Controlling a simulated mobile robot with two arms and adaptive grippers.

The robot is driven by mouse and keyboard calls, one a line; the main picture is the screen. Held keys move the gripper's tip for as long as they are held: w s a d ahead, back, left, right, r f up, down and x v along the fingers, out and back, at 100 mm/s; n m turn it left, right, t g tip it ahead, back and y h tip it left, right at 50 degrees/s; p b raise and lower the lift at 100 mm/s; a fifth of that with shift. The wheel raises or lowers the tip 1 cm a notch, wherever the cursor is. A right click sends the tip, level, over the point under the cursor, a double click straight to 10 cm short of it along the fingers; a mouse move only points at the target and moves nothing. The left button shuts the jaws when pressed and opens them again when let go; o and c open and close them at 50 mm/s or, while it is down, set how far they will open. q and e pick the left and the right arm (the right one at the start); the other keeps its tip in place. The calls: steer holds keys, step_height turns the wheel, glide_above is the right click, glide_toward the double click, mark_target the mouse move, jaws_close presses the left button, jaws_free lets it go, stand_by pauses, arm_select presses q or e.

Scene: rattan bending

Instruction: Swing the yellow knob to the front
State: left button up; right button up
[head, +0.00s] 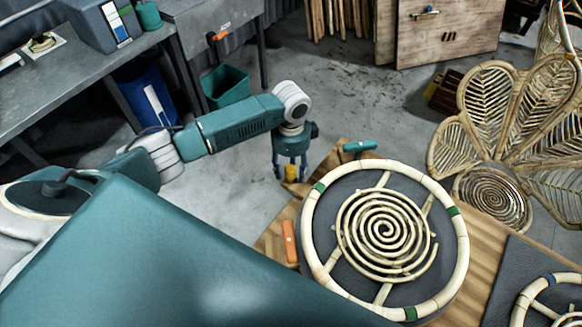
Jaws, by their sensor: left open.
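The yellow knob (291,173) shows as a small yellow patch at the far left corner of the wooden workbench (272,238). My left gripper (291,179) points down over it. Its fingers are open, one to each side of the knob in this view. I cannot tell whether either finger touches it. What the knob is mounted on is hidden by the gripper and too small to make out. My right gripper is not in view.
On the workbench lie a round rattan frame with a spiral (310,222), an orange-handled tool (289,241) and a teal-handled tool (360,146). A rattan peacock-like chair (488,105) stands at right. A grey table (70,72) stands at left. Open floor lies beyond the bench.

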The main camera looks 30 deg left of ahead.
arm_select(q)
steer(key=shift+s+f, duration=0.1)
steer(key=shift+f, duration=0.15)
jaws_close()
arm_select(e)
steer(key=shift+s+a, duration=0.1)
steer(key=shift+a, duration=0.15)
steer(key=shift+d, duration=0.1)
